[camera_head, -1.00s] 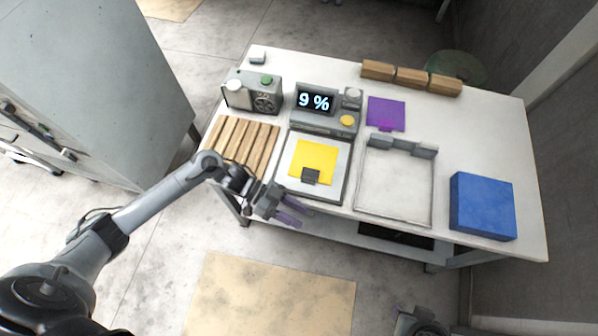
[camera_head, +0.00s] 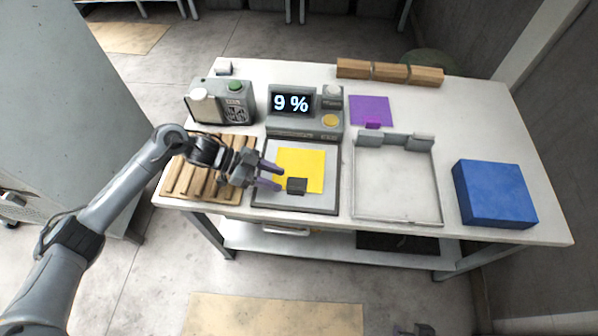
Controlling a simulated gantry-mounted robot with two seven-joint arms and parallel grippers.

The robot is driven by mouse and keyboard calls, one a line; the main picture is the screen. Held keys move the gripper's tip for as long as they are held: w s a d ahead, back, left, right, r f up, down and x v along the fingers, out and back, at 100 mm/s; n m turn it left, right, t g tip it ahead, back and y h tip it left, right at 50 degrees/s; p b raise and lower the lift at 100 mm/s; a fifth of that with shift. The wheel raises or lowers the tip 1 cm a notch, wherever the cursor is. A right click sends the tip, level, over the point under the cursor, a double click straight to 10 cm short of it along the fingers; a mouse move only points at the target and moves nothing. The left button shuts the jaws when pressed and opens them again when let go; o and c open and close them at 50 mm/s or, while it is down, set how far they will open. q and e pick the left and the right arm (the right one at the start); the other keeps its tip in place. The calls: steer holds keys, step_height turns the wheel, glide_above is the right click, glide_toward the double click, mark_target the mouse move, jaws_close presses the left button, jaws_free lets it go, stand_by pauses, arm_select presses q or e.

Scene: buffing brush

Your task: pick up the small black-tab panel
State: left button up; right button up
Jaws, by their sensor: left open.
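The small black-tab panel is a yellow square (camera_head: 303,165) with a black tab (camera_head: 297,186) at its front edge. It lies on a white framed pad (camera_head: 320,199) on the table. My left gripper (camera_head: 279,178) is open, its two purple fingers pointing right, beside the left edge of the panel and close to the black tab. I cannot tell whether a finger touches the panel. My right gripper is not clearly seen; a small dark part shows at the bottom edge.
A wooden slatted rack (camera_head: 182,181) lies under my left arm. Behind are a grey device (camera_head: 222,106) and a display unit reading 9 % (camera_head: 306,123). A purple panel (camera_head: 370,109), an empty tray (camera_head: 396,219), a blue block (camera_head: 494,192) and wooden blocks (camera_head: 389,73) stand right.

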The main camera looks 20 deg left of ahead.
mark_target(295, 188)
arm_select(q)
steer(key=shift+d+f, duration=0.6)
steer(key=shift+d, duration=0.1)
steer(key=b+x, duration=0.1)
steer(key=x, duration=0.3)
steer(key=shift+s, duration=0.15)
jaws_close()
